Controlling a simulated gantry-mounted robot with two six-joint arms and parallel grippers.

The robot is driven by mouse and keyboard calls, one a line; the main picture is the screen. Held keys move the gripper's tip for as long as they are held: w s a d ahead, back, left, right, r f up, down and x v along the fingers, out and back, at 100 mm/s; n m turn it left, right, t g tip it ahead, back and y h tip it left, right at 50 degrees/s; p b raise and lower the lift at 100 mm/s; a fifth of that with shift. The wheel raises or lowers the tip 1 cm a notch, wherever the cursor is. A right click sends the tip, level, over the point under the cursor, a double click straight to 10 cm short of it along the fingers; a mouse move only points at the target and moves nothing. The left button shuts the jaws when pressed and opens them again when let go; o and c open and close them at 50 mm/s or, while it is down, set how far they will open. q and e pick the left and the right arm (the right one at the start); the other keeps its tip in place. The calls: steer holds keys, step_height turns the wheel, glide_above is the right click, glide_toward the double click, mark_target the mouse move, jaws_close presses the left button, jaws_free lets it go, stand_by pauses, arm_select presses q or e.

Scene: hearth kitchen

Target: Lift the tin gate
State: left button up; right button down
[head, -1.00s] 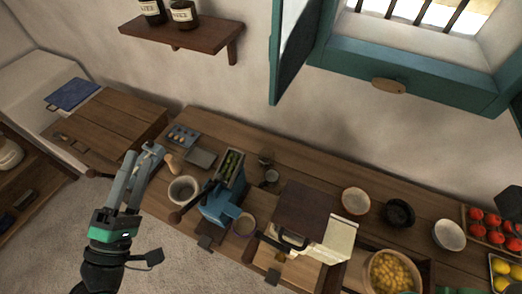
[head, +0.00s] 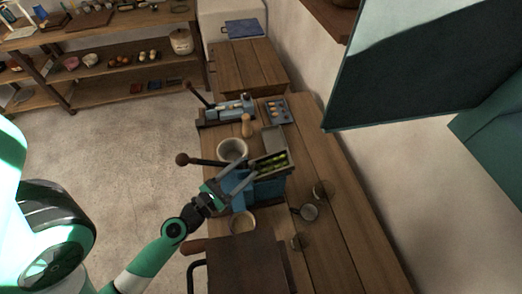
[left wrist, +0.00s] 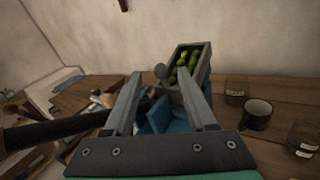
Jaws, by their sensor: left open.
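A blue press-like device (head: 236,186) stands on the wooden counter with a long dark lever ending in a round knob (head: 183,159). Its grey tin hopper (left wrist: 205,66) holds several green fruits (head: 273,161). A flat grey tin panel (head: 273,138) shows beside the hopper; I cannot tell for sure whether it is the gate. My left gripper (head: 240,172) is open over the device, pointing toward the hopper. In the left wrist view its fingers (left wrist: 160,97) are spread with the blue body between and beyond them, and no held object. My right gripper is not in view.
A pale bowl (head: 232,149) and a small bowl (head: 242,222) flank the device. A second lever device (head: 228,110) is farther back. A shutter (head: 420,70) hangs at upper right.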

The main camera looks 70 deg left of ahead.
arm_select(q)
steer(key=p+x, duration=0.1)
steer(key=x, duration=0.6)
steer(key=shift+p, duration=0.4)
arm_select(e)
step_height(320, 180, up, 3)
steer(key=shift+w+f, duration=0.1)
arm_select(q)
steer(key=shift+d, duration=0.1)
jaws_close()
stand_by(0.5)
